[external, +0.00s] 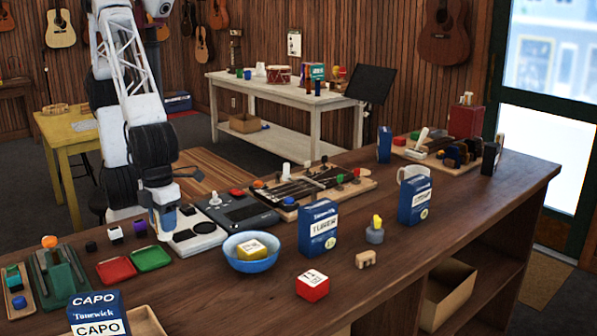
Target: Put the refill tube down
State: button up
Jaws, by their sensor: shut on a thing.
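My gripper (163,230) hangs low over the counter (240,310), pointing down beside a white flat device with dark round pads (196,238). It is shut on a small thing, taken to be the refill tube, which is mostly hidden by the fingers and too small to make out. A blue-grey patch shows between the fingers, but I cannot tell whether it is the tube or part of the gripper. I cannot tell whether the held thing touches the counter.
A blue bowl (252,263) holding a yellow block stands to the right. Boxes and a red-white cube (312,286) stand further right. The counter's front middle is clear.

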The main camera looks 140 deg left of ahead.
jog(key=shift+w+a, duration=0.3)
jog(key=shift+a, duration=0.2)
jog(key=w+a+r+n, duration=0.1)
jog(key=w+a+n, duration=0.2)
jog(key=a, duration=0.9)
jog(key=w+a+r+n, duration=0.2)
jog(key=a+n, duration=0.1)
jog(key=a, duration=0.9)
jog(key=w+a+r+n, duration=0.1)
jog(key=w+a+n, duration=0.25)
jog(key=a, duration=0.85)
jog(key=s+a+n, duration=0.2)
jog(key=s+a, duration=0.3)
jog(key=a, duration=0.7)
jog(key=s+a+r+n, duration=0.1)
jog(key=s+a+n, duration=0.2)
jog(key=a, duration=0.9)
jog(key=s+a+n, duration=0.3)
jog(key=s+a, duration=0.4)
jog(key=a, duration=0.5)
jog(key=shift+s+a+r, duration=0.25)
jog(key=shift+a+r, duration=0.05)
jog(key=shift+r, duration=0.1)
jog(key=shift+f+n, duration=0.1)
jog(key=shift+n, duration=0.15)
jog(key=shift+f, duration=3)
jog(key=shift+f, duration=1.9)
